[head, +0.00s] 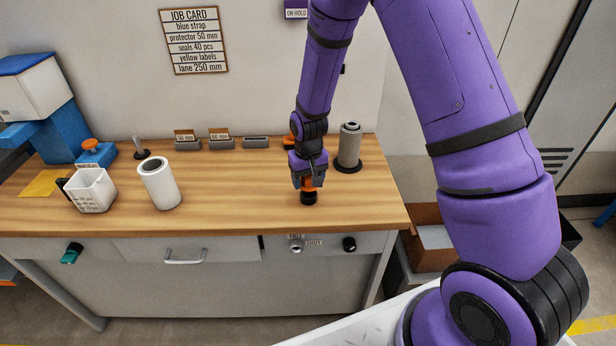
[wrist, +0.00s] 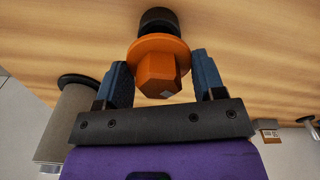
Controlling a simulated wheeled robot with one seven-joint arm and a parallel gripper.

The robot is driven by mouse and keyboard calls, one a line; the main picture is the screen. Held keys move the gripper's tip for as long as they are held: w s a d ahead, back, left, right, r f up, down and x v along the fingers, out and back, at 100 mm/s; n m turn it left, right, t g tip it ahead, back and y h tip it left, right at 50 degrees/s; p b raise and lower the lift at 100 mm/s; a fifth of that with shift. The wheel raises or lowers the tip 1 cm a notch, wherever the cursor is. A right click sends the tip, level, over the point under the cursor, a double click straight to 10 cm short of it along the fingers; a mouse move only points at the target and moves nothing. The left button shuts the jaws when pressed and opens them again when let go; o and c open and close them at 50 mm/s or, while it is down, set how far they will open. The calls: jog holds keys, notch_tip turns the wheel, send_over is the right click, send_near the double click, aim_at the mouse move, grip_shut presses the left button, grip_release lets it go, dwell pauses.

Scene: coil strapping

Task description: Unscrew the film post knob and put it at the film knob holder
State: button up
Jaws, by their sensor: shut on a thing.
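My gripper (head: 308,178) points down over the front right part of the bench and is shut on an orange knob (head: 309,185). In the wrist view the knob (wrist: 158,72) has a hexagonal grip and a round flange between the two blue fingers. A short black round piece (head: 308,199) is directly below the knob, at the bench top; it also shows in the wrist view (wrist: 158,20). Whether the knob touches or sits in it I cannot tell. A grey cylinder (head: 349,146) stands upright on a black base to the right, behind my gripper.
The wooden bench (head: 235,190) is clear left of my gripper. A white roll (head: 160,184), a white cup (head: 91,189), a thin post (head: 140,147) and a blue base with an orange knob (head: 91,144) stand at the left. Small grey bins (head: 221,143) line the back.

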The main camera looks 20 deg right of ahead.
jog(key=shift+f, duration=1.4)
jog(key=o, duration=1.5)
jog(key=shift+r, duration=0.1)
jog(key=r, duration=1.1)
jog(key=shift+s, duration=0.3)
jog(key=s+d+r+t, duration=0.1)
jog(key=s+r, duration=0.3)
jog(key=r, duration=0.3)
jog(key=s+d+r, duration=0.2)
jog(key=s+r, duration=0.1)
jog(key=r, duration=0.4)
jog(key=s+d+r+t, duration=0.1)
jog(key=s+r, duration=0.3)
jog(key=r, duration=0.2)
jog(key=s+d+r+t, duration=0.1)
jog(key=s+r, duration=0.2)
jog(key=s, duration=0.3)
jog(key=s+d+r, duration=0.1)
jog(key=s+r, duration=0.2)
jog(key=s, duration=0.3)
jog(key=s+d+r+t, duration=0.1)
jog(key=s+r, duration=0.2)
jog(key=s, duration=0.3)
jog(key=shift+t, duration=0.3)
